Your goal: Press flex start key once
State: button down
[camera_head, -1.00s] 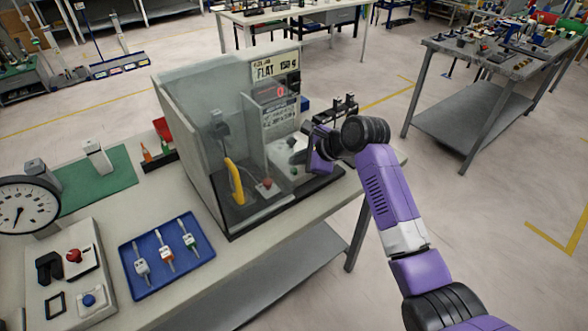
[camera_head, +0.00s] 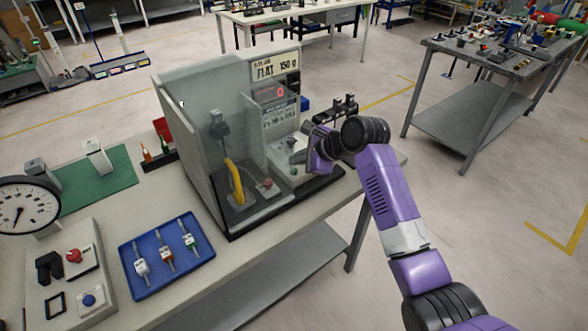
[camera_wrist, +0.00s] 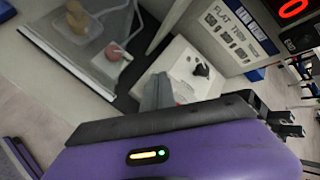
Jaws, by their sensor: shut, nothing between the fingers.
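A clear-walled test station (camera_head: 205,150) stands on the bench, with a yellow curved piece (camera_head: 236,183) and a red knob (camera_head: 265,184) behind its panels. On its right is a white key panel (camera_head: 283,158), which also shows in the wrist view (camera_wrist: 187,59) with a dark part on it. I cannot read which key is flex start. My gripper (camera_wrist: 160,91) is shut and empty, its grey tip over the near edge of the panel. A reddish patch shows beside the tip; contact with a key cannot be told. In the head view my wrist hides part of the panel.
A sign panel (camera_head: 274,67) with a red display reading 0 rises behind the keys. A blue tray (camera_head: 150,283) with several tools, a control box (camera_head: 90,274) and a dial gauge (camera_head: 25,207) stand to the left. A black rack stands behind my wrist.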

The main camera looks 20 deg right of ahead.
jog(key=shift+f, duration=0.2)
jog(key=shift+f, duration=0.25)
